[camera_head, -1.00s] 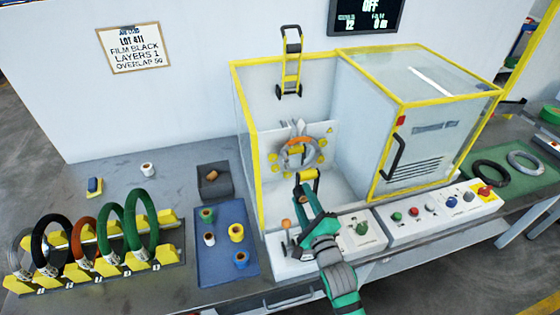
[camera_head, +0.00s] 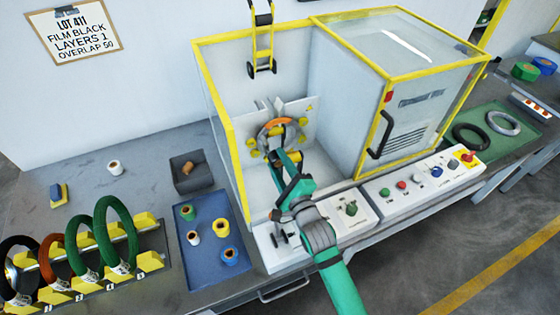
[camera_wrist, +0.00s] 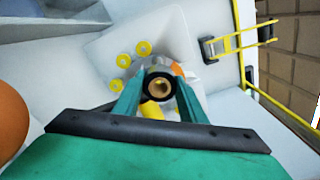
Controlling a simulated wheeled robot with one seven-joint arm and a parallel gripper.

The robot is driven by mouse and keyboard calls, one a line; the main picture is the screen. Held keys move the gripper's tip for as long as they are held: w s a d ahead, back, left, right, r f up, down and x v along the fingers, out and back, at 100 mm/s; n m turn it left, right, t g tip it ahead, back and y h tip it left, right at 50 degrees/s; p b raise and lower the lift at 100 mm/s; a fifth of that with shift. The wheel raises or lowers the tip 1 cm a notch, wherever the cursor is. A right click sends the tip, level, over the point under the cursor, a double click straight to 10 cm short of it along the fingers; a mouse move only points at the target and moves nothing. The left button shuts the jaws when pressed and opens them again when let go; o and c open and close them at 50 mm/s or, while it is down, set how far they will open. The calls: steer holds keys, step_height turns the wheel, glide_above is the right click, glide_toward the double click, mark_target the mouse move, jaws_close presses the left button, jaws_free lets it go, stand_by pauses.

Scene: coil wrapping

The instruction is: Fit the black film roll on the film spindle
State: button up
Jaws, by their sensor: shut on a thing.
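The black film roll (camera_wrist: 148,80) sits between the fingers of my gripper (camera_wrist: 158,95) in the wrist view, its brown hollow core facing the camera. My gripper is shut on it. In the head view, my gripper (camera_head: 279,157) reaches into the open left bay of the wrapping machine, in front of the grey and orange ring (camera_head: 277,123). The film spindle cannot be made out; the roll and gripper cover that area. I cannot tell whether the roll touches the spindle.
Yellow rollers (camera_wrist: 124,60) surround the ring. A yellow-framed guard (camera_head: 229,120) encloses the bay. A control panel (camera_head: 412,185) runs along the front. A blue tray (camera_head: 210,250) with several small rolls and a rack of coils (camera_head: 140,262) stand left. An orange knob (camera_wrist: 10,120) is close by.

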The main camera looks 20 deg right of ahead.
mark_target(267, 146)
steer(key=shift+a, duration=0.55)
steer(key=shift+w+d, duration=0.15)
steer(key=shift+w, duration=2)
steer(key=shift+w+a, duration=0.2)
steer(key=shift+w, duration=1.35)
steer(key=shift+w, duration=0.15)
